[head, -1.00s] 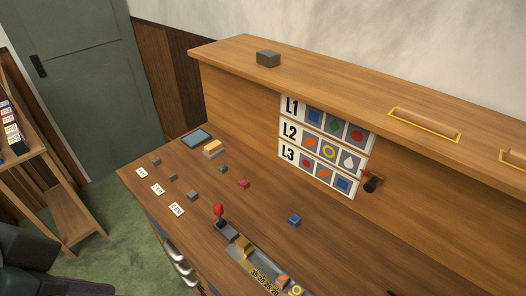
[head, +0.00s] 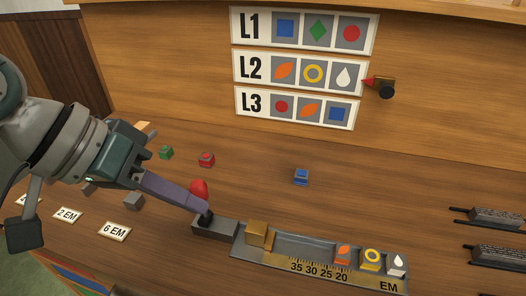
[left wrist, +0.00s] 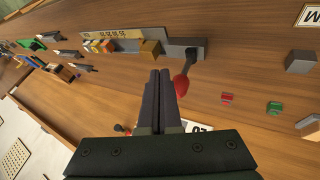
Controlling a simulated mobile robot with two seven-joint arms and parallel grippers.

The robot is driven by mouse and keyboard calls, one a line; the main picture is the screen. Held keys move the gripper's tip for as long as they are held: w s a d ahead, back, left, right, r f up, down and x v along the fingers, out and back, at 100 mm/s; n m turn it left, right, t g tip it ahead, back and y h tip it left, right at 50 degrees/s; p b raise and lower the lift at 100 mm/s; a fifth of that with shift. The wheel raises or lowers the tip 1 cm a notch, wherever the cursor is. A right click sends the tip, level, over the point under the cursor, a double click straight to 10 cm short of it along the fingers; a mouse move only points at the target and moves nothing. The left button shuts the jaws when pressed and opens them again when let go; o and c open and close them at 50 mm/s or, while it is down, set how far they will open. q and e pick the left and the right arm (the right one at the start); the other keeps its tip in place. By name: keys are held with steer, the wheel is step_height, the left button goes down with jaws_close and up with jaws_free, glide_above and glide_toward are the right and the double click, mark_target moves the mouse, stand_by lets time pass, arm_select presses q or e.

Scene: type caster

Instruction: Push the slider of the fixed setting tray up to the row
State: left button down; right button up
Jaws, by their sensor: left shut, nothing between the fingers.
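The setting tray (head: 272,262), a grey channel with a brass scale, lies at the front of the bench. Its brass slider block (head: 257,233) sits near the left end, with a gap of bare channel between it and the row. The row is an orange leaf type (head: 342,254), a yellow ring type (head: 371,259) and a white drop type (head: 397,264) at the right end. A red-knobbed lever (head: 199,188) rises from a grey base left of the slider. My left gripper (head: 205,209) is shut and empty beside the lever; contact is unclear. The slider also shows in the left wrist view (left wrist: 150,49).
Loose green (head: 166,152), red (head: 206,159) and blue (head: 301,176) blocks lie behind the tray. A panel labelled L1, L2, L3 has a red pointer (head: 369,81) at L2. Dark racks (head: 497,217) stand at right. The bench between is clear.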

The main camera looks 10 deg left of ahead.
mark_target(229, 233)
arm_select(q)
steer(key=b+x, duration=0.1)
steer(key=x, duration=0.6)
steer(key=shift+w+d+f, duration=0.1)
steer(key=shift+d+f, duration=0.05)
steer(key=shift+f, duration=0.15)
steer(key=d, duration=0.2)
steer(key=d+p, duration=0.1)
steer(key=d, duration=0.2)
steer(key=shift+d+r+p, duration=0.15)
steer(key=shift+r+p, duration=0.1)
steer(key=shift+p, duration=0.05)
steer(key=d, duration=0.7)
steer(key=shift+s+d+f+p, duration=0.15)
steer(key=shift+s+p, duration=0.05)
steer(key=shift+p, duration=0.15)
steer(key=shift+d, duration=0.1)
